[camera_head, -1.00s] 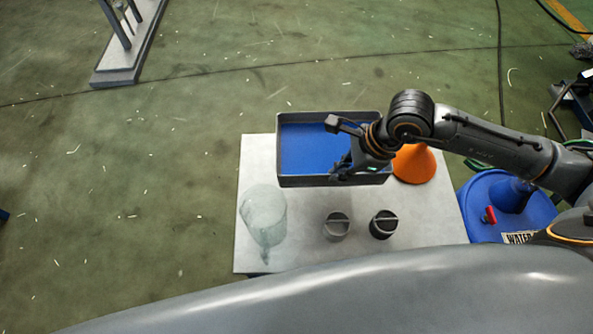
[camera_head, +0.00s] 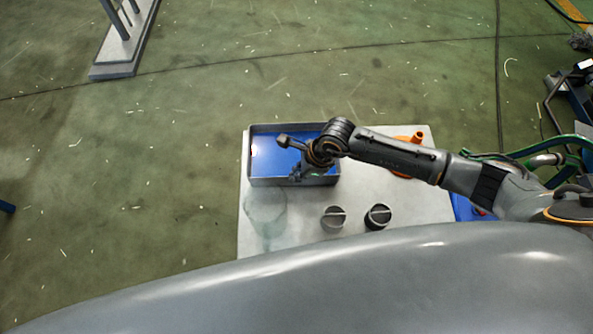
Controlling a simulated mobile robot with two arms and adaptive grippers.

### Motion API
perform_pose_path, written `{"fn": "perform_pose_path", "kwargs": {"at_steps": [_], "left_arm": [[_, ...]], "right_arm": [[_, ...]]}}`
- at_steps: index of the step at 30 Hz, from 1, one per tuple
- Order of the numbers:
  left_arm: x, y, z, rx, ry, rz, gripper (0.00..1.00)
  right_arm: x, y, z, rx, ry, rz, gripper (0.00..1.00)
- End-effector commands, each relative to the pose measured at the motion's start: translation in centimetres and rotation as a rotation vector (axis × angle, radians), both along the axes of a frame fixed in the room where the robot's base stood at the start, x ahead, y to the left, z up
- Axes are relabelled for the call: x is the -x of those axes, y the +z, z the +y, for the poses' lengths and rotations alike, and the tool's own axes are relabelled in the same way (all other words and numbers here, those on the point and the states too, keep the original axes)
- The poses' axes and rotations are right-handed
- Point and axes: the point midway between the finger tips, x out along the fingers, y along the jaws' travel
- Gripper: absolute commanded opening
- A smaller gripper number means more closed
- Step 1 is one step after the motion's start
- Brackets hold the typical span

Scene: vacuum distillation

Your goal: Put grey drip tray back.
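The grey drip tray (camera_head: 252,170), a rectangular box with grey walls and a blue inside, is at the far left part of the white table in the head view. My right gripper (camera_head: 297,176) is at the tray's near wall, right of its middle, and appears shut on that wall. My wrist and arm cover part of the tray's right side, and the fingertips are small and partly hidden. I cannot tell whether the tray's underside touches the table. My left gripper is not in view.
The white table (camera_head: 420,205) also bears a faint clear glass vessel (camera_head: 266,210) just nearer than the tray, two dark round containers (camera_head: 333,218) (camera_head: 378,216), and an orange cone (camera_head: 416,139) partly behind my arm. A blue drum (camera_head: 464,208) is at right.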

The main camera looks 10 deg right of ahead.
Motion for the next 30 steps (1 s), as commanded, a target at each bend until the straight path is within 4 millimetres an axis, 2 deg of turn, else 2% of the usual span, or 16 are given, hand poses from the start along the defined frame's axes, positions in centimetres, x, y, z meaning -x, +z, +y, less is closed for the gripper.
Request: {"fn": "perform_pose_path", "kwargs": {"at_steps": [7,11,23,26,30], "left_arm": [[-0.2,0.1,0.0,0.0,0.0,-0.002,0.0],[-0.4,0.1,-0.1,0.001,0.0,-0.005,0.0],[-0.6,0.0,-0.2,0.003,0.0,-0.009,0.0],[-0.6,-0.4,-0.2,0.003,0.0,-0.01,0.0],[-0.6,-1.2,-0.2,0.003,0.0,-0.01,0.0]], "right_arm": [[-0.1,-0.2,0.1,-0.003,0.002,-0.006,0.0],[0.0,-0.3,0.0,0.0,0.001,0.0,0.28],[0.0,0.1,-0.2,0.0,0.0,-0.002,0.28],[0.1,1.1,-0.7,0.0,0.001,-0.004,0.28],[0.5,3.4,-1.7,0.0,0.001,-0.006,0.28]]}}
